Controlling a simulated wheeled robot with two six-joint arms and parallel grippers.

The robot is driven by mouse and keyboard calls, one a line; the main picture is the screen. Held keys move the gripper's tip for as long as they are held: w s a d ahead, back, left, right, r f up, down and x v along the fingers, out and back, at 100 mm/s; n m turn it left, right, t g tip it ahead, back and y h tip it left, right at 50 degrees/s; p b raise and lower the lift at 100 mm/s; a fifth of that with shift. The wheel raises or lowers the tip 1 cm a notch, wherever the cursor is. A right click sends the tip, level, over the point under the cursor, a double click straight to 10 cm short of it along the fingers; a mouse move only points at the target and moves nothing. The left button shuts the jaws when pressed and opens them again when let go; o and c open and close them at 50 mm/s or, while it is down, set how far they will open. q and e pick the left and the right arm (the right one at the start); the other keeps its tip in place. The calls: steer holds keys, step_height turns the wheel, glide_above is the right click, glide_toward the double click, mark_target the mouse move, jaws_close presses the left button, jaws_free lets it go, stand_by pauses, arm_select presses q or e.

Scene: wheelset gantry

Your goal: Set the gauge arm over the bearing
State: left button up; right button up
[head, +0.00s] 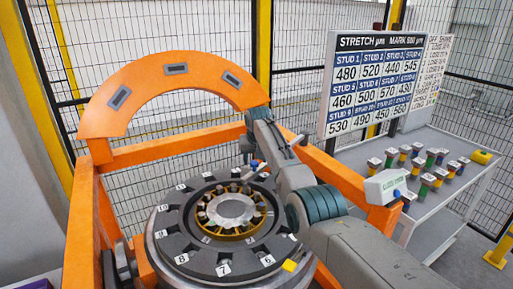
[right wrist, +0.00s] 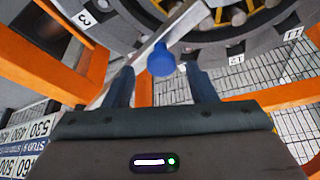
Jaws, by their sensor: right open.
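The bearing (head: 232,210), a pale hub ringed by gold and dark rollers, sits in the middle of a dark numbered ring (head: 196,252). Part of the bearing shows at the top of the right wrist view (right wrist: 238,14). A pale metal bar, seemingly the gauge arm (right wrist: 150,47), runs diagonally over the ring's edge there. A blue knob (right wrist: 162,60) stands at the bar. My right gripper (right wrist: 161,75) is open, its fingers on either side of the knob with gaps visible. In the head view my right gripper (head: 252,162) is at the ring's far side, partly hidden by its wrist. My left gripper is out of view.
An orange frame (head: 82,220) with an arch (head: 170,75) surrounds the ring. At right are a grey shelf (head: 420,205) with several coloured studs and a number board (head: 375,85). Mesh fencing stands behind.

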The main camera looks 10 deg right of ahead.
steer(key=b+v, duration=0.3)
steer(key=v, duration=0.6)
steer(key=shift+r, duration=0.2)
steer(key=shift+s+f, duration=0.15)
